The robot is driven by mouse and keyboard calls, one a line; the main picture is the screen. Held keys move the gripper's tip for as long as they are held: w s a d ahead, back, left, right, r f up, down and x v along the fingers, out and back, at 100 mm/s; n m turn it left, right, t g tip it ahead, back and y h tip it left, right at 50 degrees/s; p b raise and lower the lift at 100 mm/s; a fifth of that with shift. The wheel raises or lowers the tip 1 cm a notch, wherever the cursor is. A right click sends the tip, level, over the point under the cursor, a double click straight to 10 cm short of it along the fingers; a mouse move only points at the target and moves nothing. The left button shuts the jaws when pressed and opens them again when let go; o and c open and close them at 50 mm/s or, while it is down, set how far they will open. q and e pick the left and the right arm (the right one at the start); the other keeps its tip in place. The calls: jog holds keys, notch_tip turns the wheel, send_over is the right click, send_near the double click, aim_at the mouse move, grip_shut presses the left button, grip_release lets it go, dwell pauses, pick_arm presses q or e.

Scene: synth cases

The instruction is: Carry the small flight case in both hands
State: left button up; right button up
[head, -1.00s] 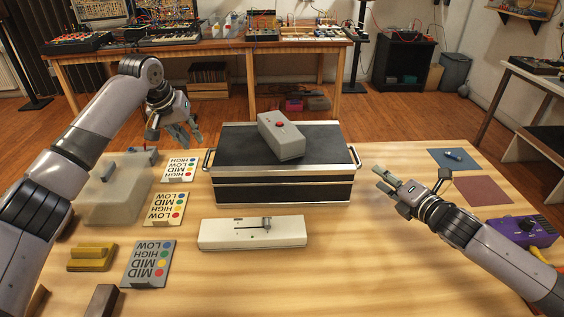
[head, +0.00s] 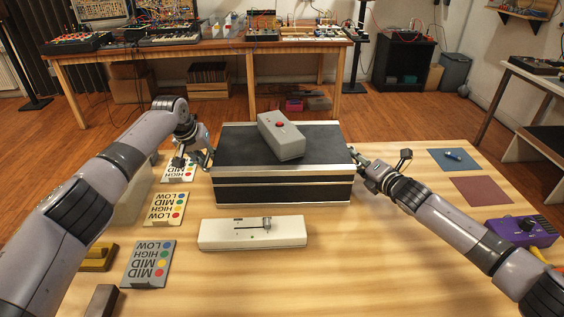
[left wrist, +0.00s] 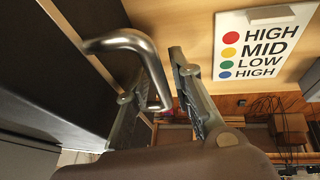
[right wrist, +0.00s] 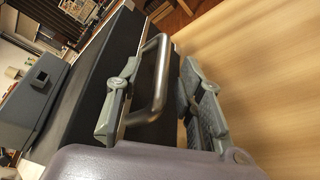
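The small black flight case (head: 250,192) with silver edges sits flat on the wooden table. My left gripper (head: 196,160) is at its left end. In the left wrist view the case's metal handle (left wrist: 148,62) reaches between my two open fingers, with a gap to the right finger. My right gripper (head: 364,172) is at the case's right end. In the right wrist view the other metal handle (right wrist: 160,75) stands between my open fingers, with a gap to the right finger. A grey box with a red button (head: 283,138) lies on the lid.
A white slider box (head: 252,233) lies in front of the case. Label cards (head: 148,262) lie to the left, beside a yellow block (head: 97,257). A purple pedal (head: 522,230) and blue and maroon mats (head: 483,190) lie right. The front middle table is clear.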

pick_arm(q)
jog(key=shift+c, duration=0.4)
pick_arm(e)
jog(key=shift+c, duration=0.5)
pick_arm(q)
jog(key=c, duration=0.4)
pick_arm(e)
jog(key=c, duration=0.4)
pick_arm(q)
grip_shut()
pick_arm(e)
grip_shut()
pick_arm(q)
jog(key=shift+w+r, duration=0.1)
jog(key=shift+r, duration=0.15)
pick_arm(e)
jog(key=shift+r, duration=0.3)
jog(key=shift+w, duration=0.15)
